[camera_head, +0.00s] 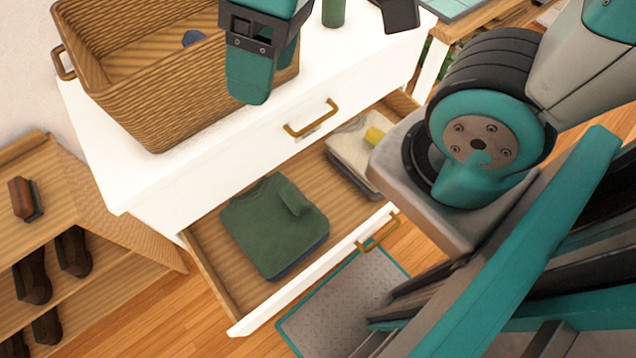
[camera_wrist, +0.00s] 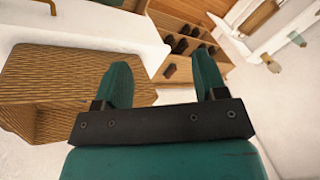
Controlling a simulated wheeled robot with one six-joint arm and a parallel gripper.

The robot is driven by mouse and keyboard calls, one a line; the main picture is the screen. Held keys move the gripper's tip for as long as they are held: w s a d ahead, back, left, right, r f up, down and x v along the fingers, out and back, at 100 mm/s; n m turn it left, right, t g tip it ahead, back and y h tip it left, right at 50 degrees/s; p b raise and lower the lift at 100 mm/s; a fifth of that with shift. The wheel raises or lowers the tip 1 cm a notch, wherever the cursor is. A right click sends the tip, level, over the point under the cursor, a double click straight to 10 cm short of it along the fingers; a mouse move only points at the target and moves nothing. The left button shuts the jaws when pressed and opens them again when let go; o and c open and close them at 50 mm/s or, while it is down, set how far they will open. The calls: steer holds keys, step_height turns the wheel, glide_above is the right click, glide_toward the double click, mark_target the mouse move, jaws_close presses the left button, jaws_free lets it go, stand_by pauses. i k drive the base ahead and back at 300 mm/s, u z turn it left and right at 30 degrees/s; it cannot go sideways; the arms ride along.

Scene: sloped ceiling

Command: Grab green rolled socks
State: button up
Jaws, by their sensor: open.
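No object is plainly a rolled pair of socks. A small green shape (camera_head: 294,199) lies on a folded dark green cloth (camera_head: 262,235) in the open drawer; I cannot tell whether it is rolled socks or part of the cloth. A dark green upright piece (camera_head: 333,13) on the dresser top is cut off by the upper edge of the head view. My gripper (camera_head: 268,68) is above the dresser top, over or beside the wicker basket's right end. In the wrist view its teal fingers (camera_wrist: 163,80) are apart with nothing between them.
The wicker basket (camera_head: 175,110) stands on the white dresser (camera_head: 140,190), with a blue item (camera_head: 193,38) inside. The open drawer (camera_head: 225,292) also holds pale folded cloth (camera_head: 350,150) with a yellow piece (camera_head: 375,135). A wooden shoe rack (camera_head: 110,222) stands at left.

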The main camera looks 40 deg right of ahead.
mark_target(290, 193)
steer(key=z, duration=2.15)
steer(key=k, duration=0.9)
steer(key=u, duration=0.95)
steer(key=i, duration=0.5)
